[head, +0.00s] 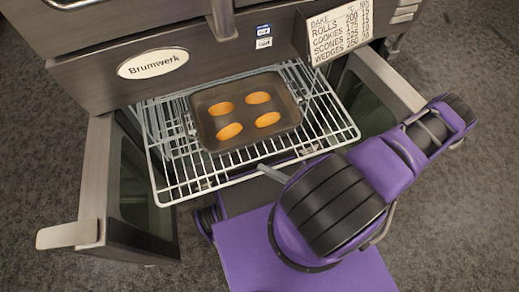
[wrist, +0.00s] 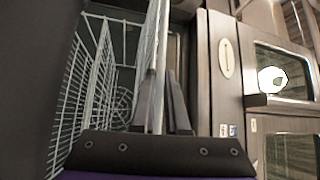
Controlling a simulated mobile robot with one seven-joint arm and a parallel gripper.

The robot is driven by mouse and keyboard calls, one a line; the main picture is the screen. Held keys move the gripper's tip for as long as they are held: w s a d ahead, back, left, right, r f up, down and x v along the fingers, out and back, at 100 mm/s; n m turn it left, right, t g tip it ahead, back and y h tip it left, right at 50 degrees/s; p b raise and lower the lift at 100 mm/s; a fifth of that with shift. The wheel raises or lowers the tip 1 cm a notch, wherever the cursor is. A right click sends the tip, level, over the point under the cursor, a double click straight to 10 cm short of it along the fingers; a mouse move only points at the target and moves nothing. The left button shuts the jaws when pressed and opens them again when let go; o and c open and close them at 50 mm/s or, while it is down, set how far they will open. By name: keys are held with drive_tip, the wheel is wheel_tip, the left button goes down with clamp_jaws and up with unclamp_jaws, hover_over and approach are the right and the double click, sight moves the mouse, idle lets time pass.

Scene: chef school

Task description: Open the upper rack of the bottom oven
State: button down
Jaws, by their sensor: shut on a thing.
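The upper rack (head: 172,190) is a white wire rack. It sticks out of the bottom oven between its two open doors, the left door (head: 92,190) and the right door (head: 385,80). A dark baking tray (head: 243,140) with several orange-brown pieces lies on it. My gripper (head: 268,172) is at the middle of the rack's front edge, mostly hidden behind my arm in the head view. In the wrist view, my gripper (wrist: 165,105) is shut on the rack's front bar, and the rack (wrist: 155,45) shows edge-on.
A "Brumwerk" plate (head: 153,63) is on the oven front above the opening. A baking-times card (head: 340,30) hangs at its right. More white wire racking (wrist: 85,90) shows in the wrist view. Grey floor lies around the open doors.

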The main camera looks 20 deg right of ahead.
drive_tip(key=shift+s, duration=1.8)
drive_tip(key=c, duration=0.9)
unclamp_jaws()
drive_tip(key=shift+d, duration=0.15)
